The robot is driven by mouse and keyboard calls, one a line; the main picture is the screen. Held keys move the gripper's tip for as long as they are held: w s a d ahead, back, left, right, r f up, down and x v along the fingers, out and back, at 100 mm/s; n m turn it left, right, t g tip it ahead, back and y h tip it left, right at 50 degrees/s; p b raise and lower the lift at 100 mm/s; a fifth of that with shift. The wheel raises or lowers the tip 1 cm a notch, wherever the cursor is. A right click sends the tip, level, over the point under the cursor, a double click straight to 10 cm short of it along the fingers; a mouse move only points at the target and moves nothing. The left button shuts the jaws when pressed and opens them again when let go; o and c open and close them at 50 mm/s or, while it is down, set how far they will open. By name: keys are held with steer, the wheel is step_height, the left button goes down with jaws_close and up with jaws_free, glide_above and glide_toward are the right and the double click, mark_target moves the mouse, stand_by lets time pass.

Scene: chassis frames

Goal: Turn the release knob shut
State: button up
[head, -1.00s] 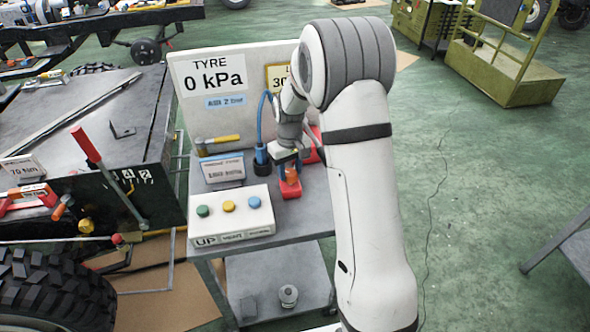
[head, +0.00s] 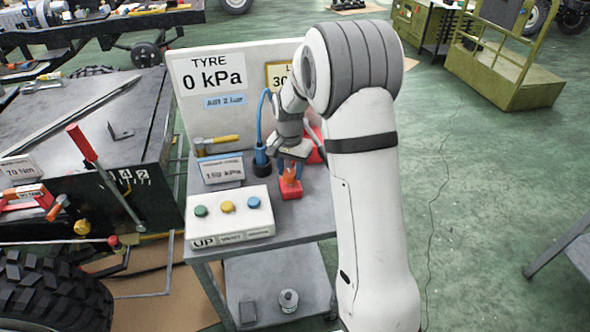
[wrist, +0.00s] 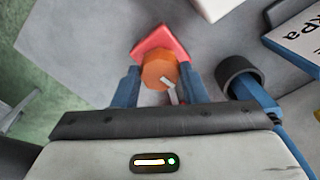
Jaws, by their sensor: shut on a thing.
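The knob is orange with a white pointer bar and sits on a red base. In the wrist view the orange knob (wrist: 156,71) is between my blue fingers, and my gripper (wrist: 162,84) is shut on it. The white bar (wrist: 170,92) points down and slightly right in that view. The red base (wrist: 160,42) shows beyond the knob. In the head view my gripper (head: 291,164) reaches down to the orange knob (head: 290,176) on its red base (head: 292,190), on the grey cart. My gripper partly hides the knob's top there.
A button box (head: 230,215) with green, yellow and blue buttons stands left of the knob. A black socket with a blue hose (head: 262,160) is close behind it. A panel reading TYRE 0 kPa (head: 215,75) stands at the back. A small 150 kPa sign (head: 222,170) is nearby.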

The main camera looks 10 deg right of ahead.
mark_target(290, 173)
steer(key=shift+w+r+m, duration=0.15)
steer(key=shift+w+m, duration=0.05)
steer(key=shift+m, duration=0.9)
steer(key=o, duration=1)
steer(key=shift+s, duration=0.1)
steer(key=shift+c, duration=0.2)
step_height(290, 173, up, 8)
steer(key=shift+f+b, duration=0.2)
steer(key=shift+b, duration=0.1)
